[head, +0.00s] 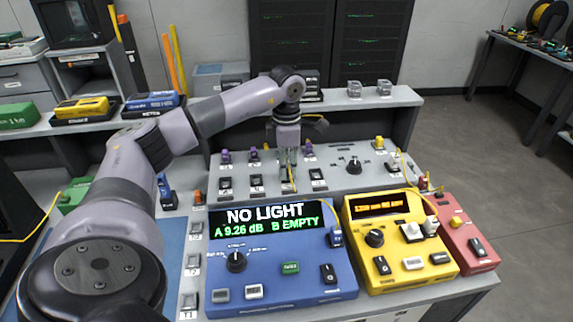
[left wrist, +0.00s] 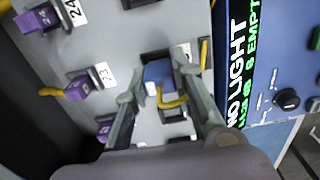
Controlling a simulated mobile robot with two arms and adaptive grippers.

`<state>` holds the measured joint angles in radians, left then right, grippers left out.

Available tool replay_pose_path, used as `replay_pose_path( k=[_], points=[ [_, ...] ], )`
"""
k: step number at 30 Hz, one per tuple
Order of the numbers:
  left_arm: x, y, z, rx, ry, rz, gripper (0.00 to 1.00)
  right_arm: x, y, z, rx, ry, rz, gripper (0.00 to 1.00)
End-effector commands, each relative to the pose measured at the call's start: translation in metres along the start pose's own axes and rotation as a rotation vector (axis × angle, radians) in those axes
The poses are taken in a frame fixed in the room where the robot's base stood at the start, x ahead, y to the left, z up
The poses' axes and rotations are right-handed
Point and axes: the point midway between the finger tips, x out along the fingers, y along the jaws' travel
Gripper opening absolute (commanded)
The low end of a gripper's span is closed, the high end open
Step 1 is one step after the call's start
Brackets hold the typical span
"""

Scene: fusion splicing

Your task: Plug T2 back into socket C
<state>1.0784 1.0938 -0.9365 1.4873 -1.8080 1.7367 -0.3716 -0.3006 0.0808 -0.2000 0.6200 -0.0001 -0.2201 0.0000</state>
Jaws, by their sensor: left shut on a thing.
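My left gripper (head: 288,176) is over the grey sloped panel (head: 345,183), behind the blue meter. In the left wrist view its fingers (left wrist: 163,72) are shut on a blue plug (left wrist: 158,72) with a yellow cable (left wrist: 173,102). The plug is at a dark socket opening (left wrist: 153,54) in the panel; I cannot tell whether it is seated. The gripper hides much of the plug in the head view. I cannot read the label that would mark the plug as T2 or the socket as C. My right gripper is not in view.
The blue meter (head: 280,290) reads "NO LIGHT", "A 9.26 dB B EMPTY". A yellow meter (head: 400,276) and a red box (head: 462,240) stand to its right. Purple plugs (left wrist: 78,88) sit close left of my fingers. A holder strip marked T1 and T2 (head: 191,284) lies left.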

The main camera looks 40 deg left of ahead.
Motion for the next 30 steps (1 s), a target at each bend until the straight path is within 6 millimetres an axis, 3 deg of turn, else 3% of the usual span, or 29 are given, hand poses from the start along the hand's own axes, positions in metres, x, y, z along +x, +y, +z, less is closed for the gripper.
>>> replay_pose_path(
  k=[8,9,19,30],
  points=[
    [0.0041,0.0,0.0001,0.0,0.0,0.0,0.0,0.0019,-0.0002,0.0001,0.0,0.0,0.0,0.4],
    [0.0041,0.0,0.0001,0.0,0.0,0.0,0.23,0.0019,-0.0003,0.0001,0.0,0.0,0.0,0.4],
    [0.0039,0.0,0.0,0.0,0.0,0.0,0.45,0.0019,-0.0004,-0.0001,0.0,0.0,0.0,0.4],
    [0.0001,0.0001,0.0002,0.0,0.0,0.0,0.46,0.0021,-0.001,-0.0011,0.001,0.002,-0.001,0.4]
  ],
)
